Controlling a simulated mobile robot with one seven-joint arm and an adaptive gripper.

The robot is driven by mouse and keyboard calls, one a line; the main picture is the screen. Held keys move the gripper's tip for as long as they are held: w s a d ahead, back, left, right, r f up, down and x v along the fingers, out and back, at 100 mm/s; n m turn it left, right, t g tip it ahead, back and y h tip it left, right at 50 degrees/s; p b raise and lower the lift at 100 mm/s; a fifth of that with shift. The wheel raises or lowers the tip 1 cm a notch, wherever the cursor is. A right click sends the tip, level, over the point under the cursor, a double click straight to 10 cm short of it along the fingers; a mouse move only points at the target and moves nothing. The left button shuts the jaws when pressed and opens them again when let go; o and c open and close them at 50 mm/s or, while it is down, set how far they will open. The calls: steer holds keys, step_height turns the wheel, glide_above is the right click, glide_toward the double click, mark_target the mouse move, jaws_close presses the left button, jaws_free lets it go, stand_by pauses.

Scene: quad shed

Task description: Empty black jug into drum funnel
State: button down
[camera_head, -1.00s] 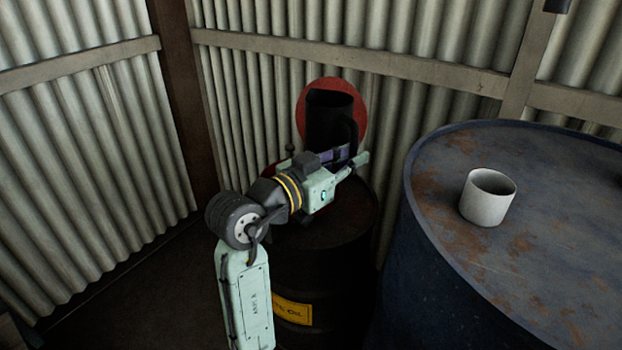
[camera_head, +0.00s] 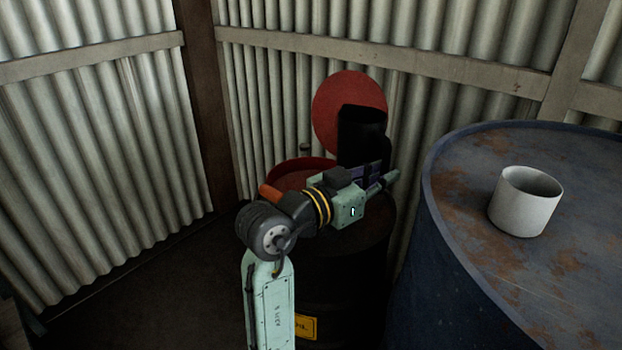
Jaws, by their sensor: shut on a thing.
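The black jug (camera_head: 361,132) stands nearly upright in my gripper (camera_head: 372,176), which is shut on it. The jug is above the right part of the dark drum (camera_head: 340,270) and in front of the red lid. The red drum funnel (camera_head: 296,172) sits on top of the drum, left of the jug, partly hidden behind my arm. Its round red lid (camera_head: 340,95) stands raised behind it. The inside of the jug cannot be seen, and the fingertips are largely hidden.
Corrugated walls (camera_head: 90,150) meet in the corner behind, with a dark post (camera_head: 205,100). The floor at the left is clear.

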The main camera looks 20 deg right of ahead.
mark_target(352, 149)
steer(key=shift+r+n, duration=0.15)
steer(key=shift+n, duration=0.15)
